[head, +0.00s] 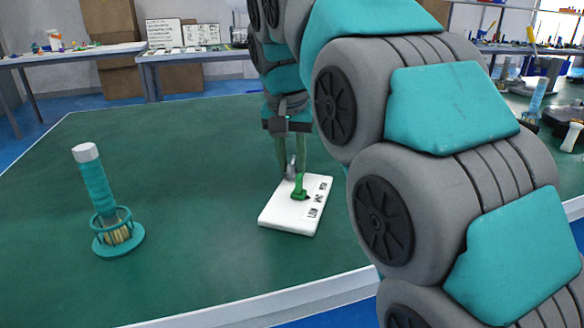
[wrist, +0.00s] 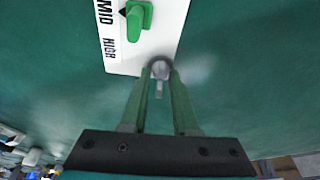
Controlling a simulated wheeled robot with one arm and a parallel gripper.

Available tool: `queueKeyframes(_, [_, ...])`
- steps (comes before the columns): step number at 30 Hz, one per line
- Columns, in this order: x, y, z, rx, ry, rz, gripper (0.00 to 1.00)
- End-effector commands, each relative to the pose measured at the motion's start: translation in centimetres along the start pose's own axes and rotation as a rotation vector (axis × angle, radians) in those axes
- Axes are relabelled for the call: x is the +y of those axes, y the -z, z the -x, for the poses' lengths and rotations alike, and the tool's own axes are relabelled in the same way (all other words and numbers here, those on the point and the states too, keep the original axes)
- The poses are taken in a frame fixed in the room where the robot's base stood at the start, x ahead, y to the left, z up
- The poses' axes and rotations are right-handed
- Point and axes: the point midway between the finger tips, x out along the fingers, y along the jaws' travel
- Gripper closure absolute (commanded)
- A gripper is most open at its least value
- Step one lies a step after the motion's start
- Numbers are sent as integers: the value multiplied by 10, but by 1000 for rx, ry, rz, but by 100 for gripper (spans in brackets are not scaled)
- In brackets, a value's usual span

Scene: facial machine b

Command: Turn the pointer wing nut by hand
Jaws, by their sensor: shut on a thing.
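A white plate (head: 288,218) lies on the green table, with labels along its right side. A green pointer piece (head: 299,188) stands on it. In the wrist view, the green pointer (wrist: 139,18) has a dark triangle at its left, beside the MID label; HIGH reads below it. A small grey metal piece (wrist: 160,70) sits between my fingertips at the plate's edge in that view. My gripper (head: 291,170) points down, its green fingers closed on the grey piece, and it also shows in the wrist view (wrist: 160,76). I cannot tell whether the grey piece joins the green pointer.
A teal-wrapped cylinder with a grey top (head: 94,180) stands in a teal ring holder (head: 118,246) at the left. The green tabletop (head: 190,170) between it and the plate is clear. My arm hides the table's right side. Other cluttered benches (head: 190,56) stand behind.

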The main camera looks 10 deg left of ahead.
Motion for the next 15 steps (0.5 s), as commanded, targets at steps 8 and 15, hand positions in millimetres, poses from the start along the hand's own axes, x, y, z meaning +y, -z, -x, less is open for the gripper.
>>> queueKeyframes(8, [0, 0, 0, 0, -2, -9, 100])
queueKeyframes(15, [0, 2, 0, 2, -66, -261, 100])
